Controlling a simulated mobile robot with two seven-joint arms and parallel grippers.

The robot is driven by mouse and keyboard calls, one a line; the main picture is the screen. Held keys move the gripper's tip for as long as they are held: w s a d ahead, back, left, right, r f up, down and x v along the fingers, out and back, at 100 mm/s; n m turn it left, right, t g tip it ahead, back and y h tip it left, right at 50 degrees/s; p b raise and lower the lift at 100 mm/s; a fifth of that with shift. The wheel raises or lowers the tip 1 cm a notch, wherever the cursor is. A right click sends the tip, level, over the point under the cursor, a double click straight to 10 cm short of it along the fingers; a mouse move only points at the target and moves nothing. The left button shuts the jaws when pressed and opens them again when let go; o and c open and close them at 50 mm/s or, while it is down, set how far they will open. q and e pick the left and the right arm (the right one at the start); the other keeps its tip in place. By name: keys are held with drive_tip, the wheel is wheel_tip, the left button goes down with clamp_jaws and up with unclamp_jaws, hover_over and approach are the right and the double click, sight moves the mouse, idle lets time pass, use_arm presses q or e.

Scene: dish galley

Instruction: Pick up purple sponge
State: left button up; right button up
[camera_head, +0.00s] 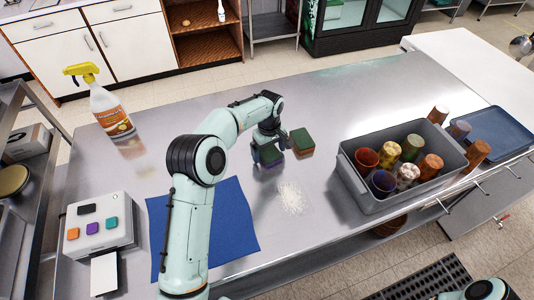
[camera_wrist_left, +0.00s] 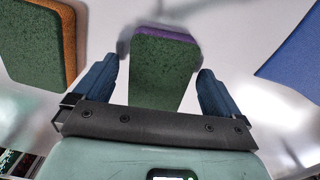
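The purple sponge, with a green scouring top, lies on the steel table and shows in the head view (camera_head: 270,157) under my left gripper. My left gripper (camera_head: 269,147) reaches down over it with its fingers apart. In the left wrist view the sponge (camera_wrist_left: 160,65) lies between the two blue fingertips of the left gripper (camera_wrist_left: 156,88), with a visible gap on each side. In the head view the gripper partly covers the sponge. My right gripper is not in view; only a piece of what looks like my right arm shows at the lower right.
A green-topped orange sponge (camera_head: 302,140) lies close on the right. White grains (camera_head: 292,198) and a blue cloth (camera_head: 231,222) lie nearer. A grey bin (camera_head: 375,203) of cups stands right. A spray bottle (camera_head: 108,108) and a button box (camera_head: 100,225) stand left. The table's far middle is clear.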

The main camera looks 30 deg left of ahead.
sight(269, 152)
use_arm(q)
drive_tip(key=shift+w, duration=0.1)
drive_tip(key=c, duration=1)
drive_tip(key=shift+o, duration=0.2)
wheel_tip(269, 152, up, 10)
drive_tip(key=p, duration=0.1)
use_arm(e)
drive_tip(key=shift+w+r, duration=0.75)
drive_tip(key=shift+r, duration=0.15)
